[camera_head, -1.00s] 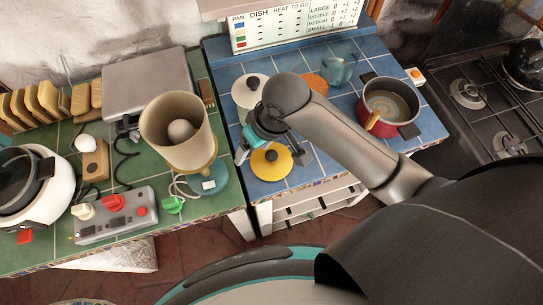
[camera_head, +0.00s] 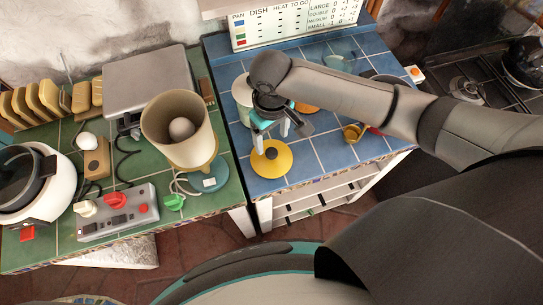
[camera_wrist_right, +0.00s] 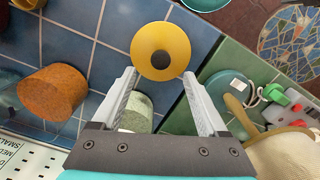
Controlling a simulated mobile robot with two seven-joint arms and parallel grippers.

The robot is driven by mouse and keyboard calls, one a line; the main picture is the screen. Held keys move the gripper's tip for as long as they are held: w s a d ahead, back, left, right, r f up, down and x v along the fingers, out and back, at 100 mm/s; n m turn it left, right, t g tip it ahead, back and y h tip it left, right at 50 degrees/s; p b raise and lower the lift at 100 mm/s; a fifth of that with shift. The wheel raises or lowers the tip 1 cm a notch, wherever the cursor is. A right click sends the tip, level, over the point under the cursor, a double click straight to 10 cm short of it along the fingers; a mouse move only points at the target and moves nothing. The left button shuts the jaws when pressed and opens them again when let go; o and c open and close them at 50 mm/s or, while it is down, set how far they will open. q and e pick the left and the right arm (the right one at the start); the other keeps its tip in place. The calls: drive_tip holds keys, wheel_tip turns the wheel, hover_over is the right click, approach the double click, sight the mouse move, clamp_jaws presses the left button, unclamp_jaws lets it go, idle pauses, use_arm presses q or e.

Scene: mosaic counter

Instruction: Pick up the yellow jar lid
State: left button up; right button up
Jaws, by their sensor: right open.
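The yellow jar lid (camera_head: 271,158) is a round disc with a dark knob in its middle. It lies flat on the blue tiled counter near the front edge. In the right wrist view the lid (camera_wrist_right: 160,50) shows just beyond the fingertips, centred between them. My right gripper (camera_head: 268,136) is above the counter on the far side of the lid, pointing down. In the right wrist view the gripper (camera_wrist_right: 160,78) is open, with nothing between its fingers that I can see held. My left gripper is in neither view.
A pale green jar (camera_wrist_right: 136,110) shows between the fingers, lower down. A cork-coloured round object (camera_wrist_right: 52,92) stands to one side. The beige container (camera_head: 177,128) is on the green counter (camera_head: 222,150). Bare blue tiles (camera_head: 308,152) lie right of the lid.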

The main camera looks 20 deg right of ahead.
sight(271, 152)
wheel_tip(271, 152, down, 8)
drive_tip(key=shift+r+b, duration=0.25)
drive_tip(key=shift+b, duration=0.05)
drive_tip(key=shift+r, duration=0.1)
clamp_jaws()
idle(0.6)
